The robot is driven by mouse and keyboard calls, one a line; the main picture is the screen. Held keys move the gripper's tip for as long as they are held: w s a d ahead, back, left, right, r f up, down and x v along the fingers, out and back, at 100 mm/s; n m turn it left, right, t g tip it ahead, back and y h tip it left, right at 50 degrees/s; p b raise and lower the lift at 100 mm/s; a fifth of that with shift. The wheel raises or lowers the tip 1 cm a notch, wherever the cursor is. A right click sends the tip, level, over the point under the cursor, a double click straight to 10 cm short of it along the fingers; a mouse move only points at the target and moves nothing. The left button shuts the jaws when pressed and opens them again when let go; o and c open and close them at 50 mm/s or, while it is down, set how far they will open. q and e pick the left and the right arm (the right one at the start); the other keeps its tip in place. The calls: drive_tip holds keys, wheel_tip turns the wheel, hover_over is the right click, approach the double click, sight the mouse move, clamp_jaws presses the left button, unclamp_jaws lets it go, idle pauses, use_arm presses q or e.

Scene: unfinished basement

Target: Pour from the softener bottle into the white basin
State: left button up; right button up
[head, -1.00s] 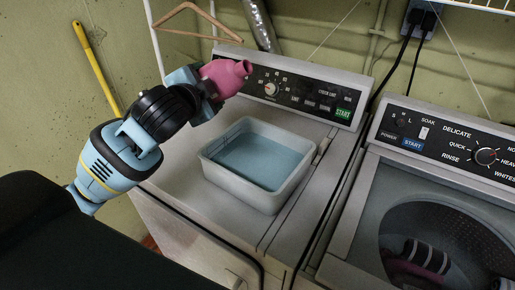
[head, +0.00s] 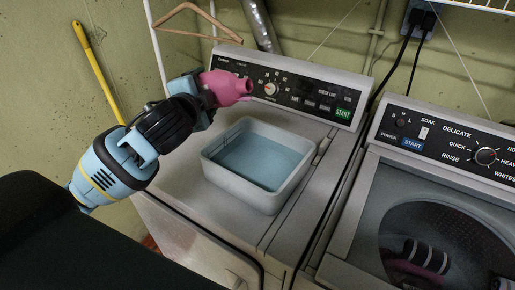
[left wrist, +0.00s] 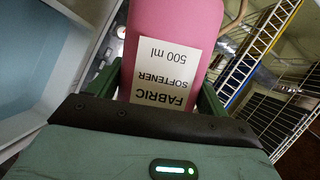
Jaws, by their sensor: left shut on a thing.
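The pink softener bottle (head: 225,88) is held up in my left gripper (head: 204,92), above and behind the left part of the white basin. Its neck is tilted over, with the open mouth pointing right and slightly down. In the left wrist view the bottle (left wrist: 172,30) shows its label, upside down, reading fabric softener 500 ml, between the fingers of my left gripper (left wrist: 155,88). The white basin (head: 298,172) stands on the left machine's top with pale blue liquid in it. No stream from the mouth is visible. My right gripper is not in view.
The left machine's control panel (head: 300,92) rises behind the basin. The right washer (head: 350,225) is open, with dark and striped laundry inside. A wooden hanger (head: 190,12) hangs on a white rack at the upper left. A yellow handle (head: 97,70) leans on the wall.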

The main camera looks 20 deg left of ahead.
sight(220, 85)
use_arm(q)
drive_tip(key=shift+a+f+m, duration=0.15)
drive_tip(key=shift+m, duration=0.15)
drive_tip(key=shift+f, duration=0.1)
drive_tip(key=shift+f+m, duration=0.3)
drive_tip(key=shift+m, duration=0.2)
drive_tip(key=shift+f+m+t+y, duration=0.25)
drive_tip(key=shift+m+t+y, duration=0.05)
drive_tip(key=shift+y, duration=0.1)
idle(1.1)
drive_tip(key=n, duration=0.1)
drive_tip(key=r+n, duration=0.1)
drive_tip(key=r+h, duration=0.1)
drive_tip(key=shift+d+r+n+g, duration=0.15)
drive_tip(key=shift+d+n+g, duration=0.1)
drive_tip(key=shift+n+g, duration=0.15)
drive_tip(key=shift+s+d+r+n+g+h, duration=0.1)
drive_tip(key=shift+d+r+n+g+h, duration=0.15)
drive_tip(key=shift+d+r+n+h, duration=0.4)
drive_tip(key=shift+d+r+n+g+h, duration=0.15)
drive_tip(key=shift+d+r+n+g, duration=0.15)
drive_tip(key=shift+n, duration=0.65)
drive_tip(key=shift+d, duration=0.1)
drive_tip(key=d+n, duration=0.1)
drive_tip(key=d+n+h, duration=0.1)
drive_tip(key=d+n, duration=0.1)
drive_tip(key=shift+s+d+r+h, duration=0.15)
drive_tip(key=shift+d+r+h, duration=0.15)
drive_tip(key=shift+r+h, duration=0.1)
